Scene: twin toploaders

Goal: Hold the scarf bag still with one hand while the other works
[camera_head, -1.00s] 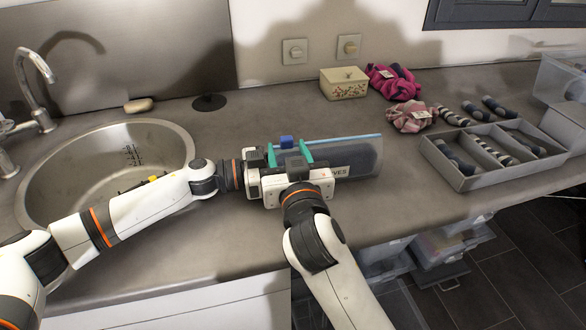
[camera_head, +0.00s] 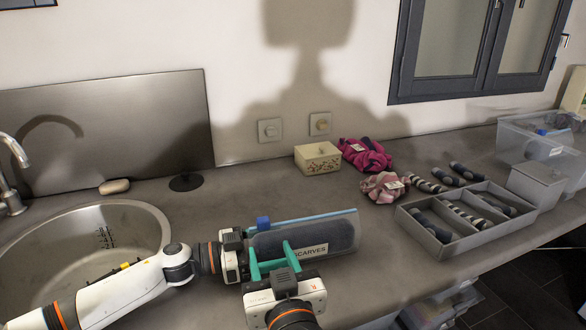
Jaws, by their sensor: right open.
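The scarf bag (camera_head: 343,229) is a clear pouch with dark contents, a white SCARVES label (camera_head: 310,250) and a blue strip along its top edge. A blue slider (camera_head: 263,222) sits near the strip's left end. My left gripper (camera_head: 238,252) is at the bag's left end; its fingertips are mostly hidden, so I cannot tell whether it grips the bag. My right gripper (camera_head: 269,247) is open, its teal fingers apart over the bag's near left part. I cannot tell whether they touch it.
A divided grey tray (camera_head: 452,249) of rolled socks stands at the right, with loose socks (camera_head: 467,174) behind it. A floral box (camera_head: 318,158), pink scarves (camera_head: 365,155) and a pink bundle (camera_head: 384,187) are at the back. The sink (camera_head: 112,243) is left.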

